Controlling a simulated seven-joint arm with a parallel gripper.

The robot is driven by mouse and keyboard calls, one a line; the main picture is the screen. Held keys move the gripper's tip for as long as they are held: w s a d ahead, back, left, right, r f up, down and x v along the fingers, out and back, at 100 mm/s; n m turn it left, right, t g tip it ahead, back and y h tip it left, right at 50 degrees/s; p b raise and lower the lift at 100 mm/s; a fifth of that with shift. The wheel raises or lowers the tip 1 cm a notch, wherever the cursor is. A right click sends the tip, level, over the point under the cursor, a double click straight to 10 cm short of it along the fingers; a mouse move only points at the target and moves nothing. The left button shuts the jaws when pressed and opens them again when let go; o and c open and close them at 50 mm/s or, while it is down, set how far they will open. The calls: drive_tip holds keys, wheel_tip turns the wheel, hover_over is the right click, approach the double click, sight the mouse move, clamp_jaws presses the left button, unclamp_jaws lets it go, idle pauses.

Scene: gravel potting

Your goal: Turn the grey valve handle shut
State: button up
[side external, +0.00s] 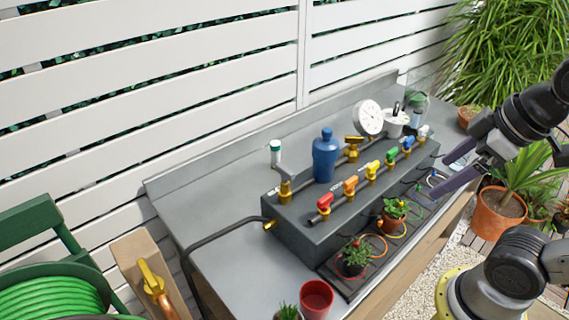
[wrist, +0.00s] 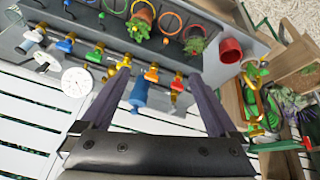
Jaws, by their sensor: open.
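The grey-white valve handle (side external: 423,131) sits at the far right end of a row of coloured valves on the dark manifold block (side external: 296,232). In the wrist view the pale handle (wrist: 33,37) is near the left edge, outside my fingers. My gripper (side external: 430,184) is open and empty, in front of the manifold's right part in the side view and apart from the handle. In the wrist view the two fingers of my gripper (wrist: 160,78) reach up from the bottom, wide apart. The handle's exact angle is too small to tell.
Red (side external: 324,201), orange (side external: 350,186), yellow (side external: 372,168), green (side external: 392,155) and blue (side external: 407,144) handles line the block. Behind stand a blue bottle (side external: 325,158) and a white gauge (side external: 369,118). Potted plants (side external: 392,222) and a red cup (side external: 316,298) stand in front.

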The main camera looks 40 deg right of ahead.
drive_tip(key=w+a+r+n+g, duration=0.2)
drive_tip(key=w+a+r+n, duration=0.1)
drive_tip(key=w+r+n, duration=0.85)
drive_tip(key=n+g, duration=0.3)
hover_over(285, 168)
wheel_tip(285, 168, down, 7)
wheel_tip(285, 168, down, 13)
drive_tip(key=shift+r, duration=0.1)
drive_tip(key=c, duration=1.4)
